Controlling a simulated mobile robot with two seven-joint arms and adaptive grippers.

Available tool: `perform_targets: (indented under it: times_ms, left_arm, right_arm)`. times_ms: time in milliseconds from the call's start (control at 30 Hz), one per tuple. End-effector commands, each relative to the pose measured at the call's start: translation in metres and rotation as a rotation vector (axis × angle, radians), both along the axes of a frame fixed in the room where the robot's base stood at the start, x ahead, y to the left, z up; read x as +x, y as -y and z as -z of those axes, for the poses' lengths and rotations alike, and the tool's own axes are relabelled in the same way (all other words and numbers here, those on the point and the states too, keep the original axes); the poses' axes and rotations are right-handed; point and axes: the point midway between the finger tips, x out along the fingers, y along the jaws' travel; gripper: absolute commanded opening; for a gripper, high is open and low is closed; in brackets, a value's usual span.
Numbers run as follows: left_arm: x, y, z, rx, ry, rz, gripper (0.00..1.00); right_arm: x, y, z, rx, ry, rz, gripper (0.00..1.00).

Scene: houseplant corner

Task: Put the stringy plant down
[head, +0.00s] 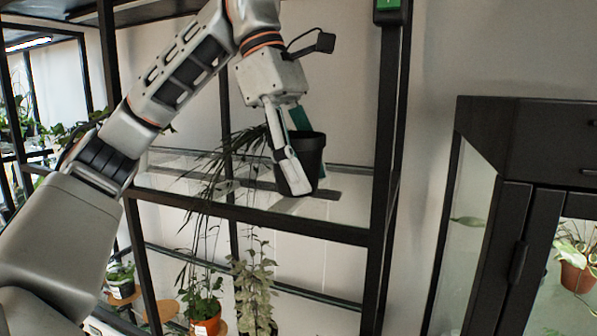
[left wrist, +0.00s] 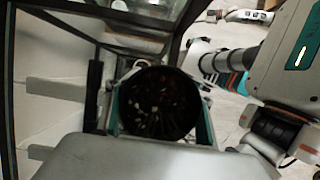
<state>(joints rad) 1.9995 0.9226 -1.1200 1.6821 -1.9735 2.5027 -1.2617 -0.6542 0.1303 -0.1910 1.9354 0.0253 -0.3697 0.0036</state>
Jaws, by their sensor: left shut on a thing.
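The stringy plant's black pot (head: 311,152) is upright in my left gripper (head: 292,158), whose fingers are shut on its two sides. Long thin dark leaves (head: 222,163) trail to the left of the pot. The pot is at the glass shelf (head: 347,208) of a black metal rack; its base looks on or very close to the shelf, and I cannot tell if it touches. In the left wrist view the pot (left wrist: 153,103) shows from above with dark soil, between the teal finger pads. My right gripper is not in view.
A black rack post (head: 388,130) stands just right of the pot. Potted plants, one in an orange pot (head: 206,326), stand below the shelf. A dark cabinet (head: 515,215) is at the right. Bare shelf lies right of the pot, up to the post.

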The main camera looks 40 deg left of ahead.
Motion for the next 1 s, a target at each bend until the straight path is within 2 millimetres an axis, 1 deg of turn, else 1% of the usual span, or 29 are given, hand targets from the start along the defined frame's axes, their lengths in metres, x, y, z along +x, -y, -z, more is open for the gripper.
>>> perform_targets:
  times_ms: [33,367,800,833,900,1000]
  left_arm:
    - [0.006,-0.001,-0.001,-0.002,0.0,-0.002,0.24]
    - [0.04,-0.01,-0.001,-0.001,-0.001,-0.001,0.24]
    - [0.086,-0.02,-0.001,-0.001,-0.001,-0.001,0.24]
    - [0.085,-0.021,-0.002,0.001,0.003,-0.001,0.24]
    - [0.085,-0.021,0.008,0.001,0.001,0.001,0.24]
    - [0.085,-0.021,0.017,0.0,0.001,0.001,0.24]
  right_arm:
    - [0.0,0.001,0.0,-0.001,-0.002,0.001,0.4]
    - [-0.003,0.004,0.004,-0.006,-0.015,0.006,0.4]
    - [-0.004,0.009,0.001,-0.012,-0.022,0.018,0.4]
    - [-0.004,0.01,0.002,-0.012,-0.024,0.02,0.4]
    - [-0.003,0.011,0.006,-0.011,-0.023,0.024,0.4]
    - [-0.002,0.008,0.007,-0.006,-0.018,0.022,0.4]
